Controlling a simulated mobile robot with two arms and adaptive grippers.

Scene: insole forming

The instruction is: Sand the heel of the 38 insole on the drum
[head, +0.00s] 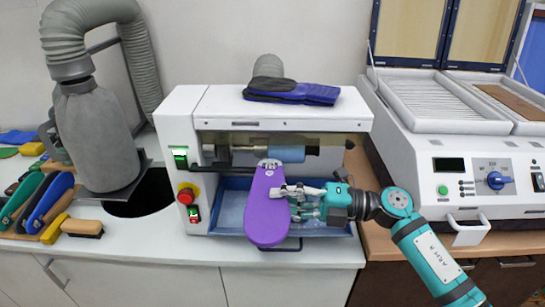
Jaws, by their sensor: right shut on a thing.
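A purple insole (262,212) is held in front of the sanding machine (170,122), its narrower upper end at the blue drum (284,153) and its broad end hanging down past the tray. Whether the insole touches the drum I cannot tell. A small pale label shows at its upper end, too small to read. My right gripper (290,197) is shut on the insole at its right edge, about mid-length. My left gripper is not in view.
A blue tray (228,184) lies under the drum.

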